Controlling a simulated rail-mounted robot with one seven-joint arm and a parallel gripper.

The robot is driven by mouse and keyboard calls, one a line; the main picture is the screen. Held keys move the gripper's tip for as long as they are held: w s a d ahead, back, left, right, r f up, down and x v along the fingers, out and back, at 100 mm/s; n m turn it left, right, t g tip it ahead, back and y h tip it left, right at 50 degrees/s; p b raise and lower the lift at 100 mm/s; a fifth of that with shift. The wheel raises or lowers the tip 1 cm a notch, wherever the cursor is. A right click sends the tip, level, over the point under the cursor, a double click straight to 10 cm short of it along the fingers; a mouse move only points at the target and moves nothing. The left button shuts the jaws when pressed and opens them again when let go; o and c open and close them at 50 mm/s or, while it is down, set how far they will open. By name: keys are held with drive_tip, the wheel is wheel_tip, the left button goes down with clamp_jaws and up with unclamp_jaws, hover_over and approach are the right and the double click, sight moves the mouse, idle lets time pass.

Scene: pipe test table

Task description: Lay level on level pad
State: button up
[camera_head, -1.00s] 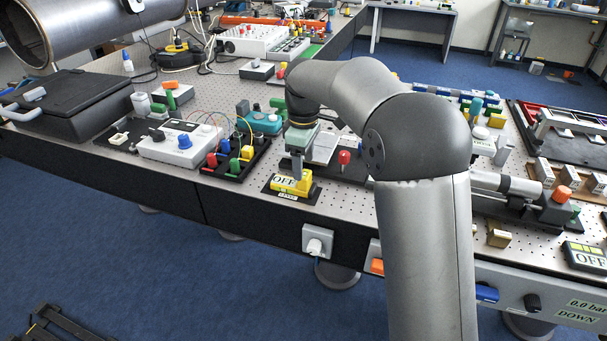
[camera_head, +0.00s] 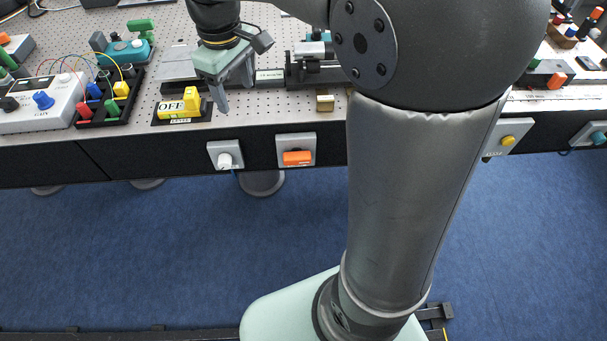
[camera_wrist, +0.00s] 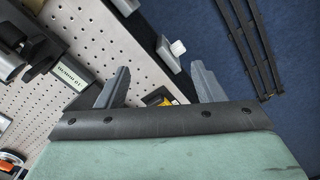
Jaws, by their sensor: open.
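My gripper (camera_head: 235,97) is open, with nothing between its fingers. It hangs over the front part of the perforated bench, just right of the yellow OFF switch block. In the wrist view my gripper (camera_wrist: 160,70) shows two grey fingers spread apart over the bench's front edge. I cannot pick out the level or the level pad with certainty in either current view. My arm and gripper hide part of the bench.
The yellow OFF block (camera_head: 181,105) stands left of my gripper. A dark rail fixture (camera_head: 312,70) and a small brass block (camera_head: 325,103) are to the right. A grey meter box (camera_head: 40,104) is at far left.

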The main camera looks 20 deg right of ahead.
drive_tip(key=s+d+f+m, duration=0.3)
drive_tip(key=s+f, duration=0.1)
drive_tip(key=s, duration=0.5)
drive_tip(key=s+d+f+m, duration=0.3)
drive_tip(key=s+f+m, duration=0.1)
drive_tip(key=s, duration=0.6)
drive_tip(key=shift+s+d+f+m, duration=0.2)
drive_tip(key=shift+d+f+m, duration=0.1)
drive_tip(key=shift+f, duration=0.4)
